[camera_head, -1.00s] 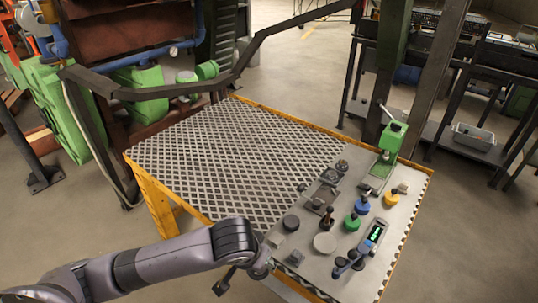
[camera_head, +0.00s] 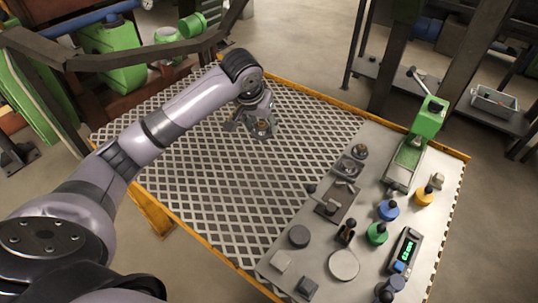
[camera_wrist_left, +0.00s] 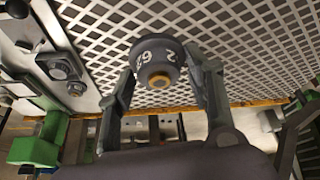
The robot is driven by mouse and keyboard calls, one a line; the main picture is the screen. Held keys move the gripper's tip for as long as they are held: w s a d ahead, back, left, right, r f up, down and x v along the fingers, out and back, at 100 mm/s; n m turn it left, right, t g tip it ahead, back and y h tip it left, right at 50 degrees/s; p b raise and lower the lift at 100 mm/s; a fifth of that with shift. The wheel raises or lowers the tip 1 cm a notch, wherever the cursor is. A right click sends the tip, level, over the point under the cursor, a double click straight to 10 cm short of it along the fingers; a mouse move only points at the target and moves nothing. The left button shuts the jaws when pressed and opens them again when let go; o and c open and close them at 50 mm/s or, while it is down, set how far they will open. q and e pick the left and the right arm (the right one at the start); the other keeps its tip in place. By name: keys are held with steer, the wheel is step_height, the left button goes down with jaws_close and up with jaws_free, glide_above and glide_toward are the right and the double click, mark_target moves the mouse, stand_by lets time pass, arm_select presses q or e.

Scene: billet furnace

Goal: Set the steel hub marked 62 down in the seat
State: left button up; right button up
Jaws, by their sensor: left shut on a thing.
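My left gripper (camera_head: 250,122) is shut on a dark grey steel hub and holds it above the perforated part of the table. In the left wrist view the hub (camera_wrist_left: 158,62) shows a white marking that reads as 62 and a brass-coloured centre. The left fingers (camera_wrist_left: 163,92) stand on either side of it. A square block with a round centre (camera_head: 347,167), possibly the seat, sits on the plain grey plate to the right of the gripper. It also seems to show at the left of the left wrist view (camera_wrist_left: 62,69). My right gripper is not in view.
A fixture with a lever (camera_head: 333,204) stands near the block. A green press (camera_head: 425,125) stands at the back right. Blue, green and yellow knobbed pieces, dark discs and a meter (camera_head: 404,250) lie on the grey plate (camera_head: 375,150). The perforated table (camera_head: 200,170) is clear.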

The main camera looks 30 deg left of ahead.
arm_select(q)
steer(key=w+a+r+b, duration=0.1)
steer(key=w+a+r, duration=0.1)
steer(key=a+r, duration=0.15)
glide_above(259, 156)
steer(key=s, duration=0.1)
step_height(259, 156, down, 14)
steer(key=shift+s+r, duration=0.15)
steer(key=shift+f, duration=2.6)
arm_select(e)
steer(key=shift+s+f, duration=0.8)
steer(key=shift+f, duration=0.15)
arm_select(q)
steer(key=shift+d, duration=0.1)
steer(key=o, duration=1.3)
steer(key=shift+f, duration=0.15)
steer(key=shift+c, duration=0.2)
steer(key=shift+o, duration=1.3)
